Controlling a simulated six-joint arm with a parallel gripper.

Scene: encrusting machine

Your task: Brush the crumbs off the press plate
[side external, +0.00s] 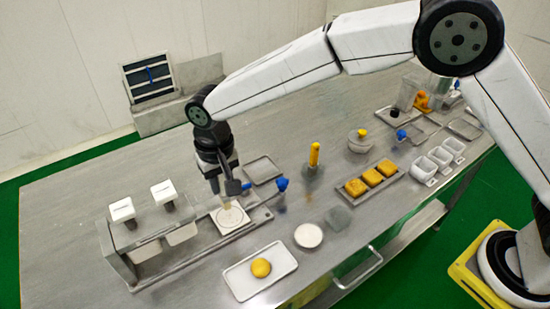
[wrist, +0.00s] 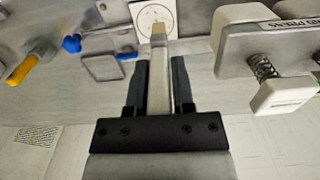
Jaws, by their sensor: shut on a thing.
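The press plate (side external: 231,219) is a white square with a circle marked on it, beside the machine on the table; part of it shows at the top of the wrist view (wrist: 145,12). My gripper (side external: 226,188) is shut on a pale, narrow brush (wrist: 159,75), held between its two dark fingers. The brush's yellowish tip reaches down over the plate; I cannot tell whether it touches. Small specks show on the plate in the wrist view, but I cannot clearly make out crumbs.
The machine with two white-capped, spring-mounted presses (side external: 122,210) stands left of the plate. A blue knob (side external: 281,184) is to the right. In front are a white tray (side external: 240,282) with a yellow ball and a round white dish (side external: 308,235). A yellow-handled tool (side external: 314,155) stands behind.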

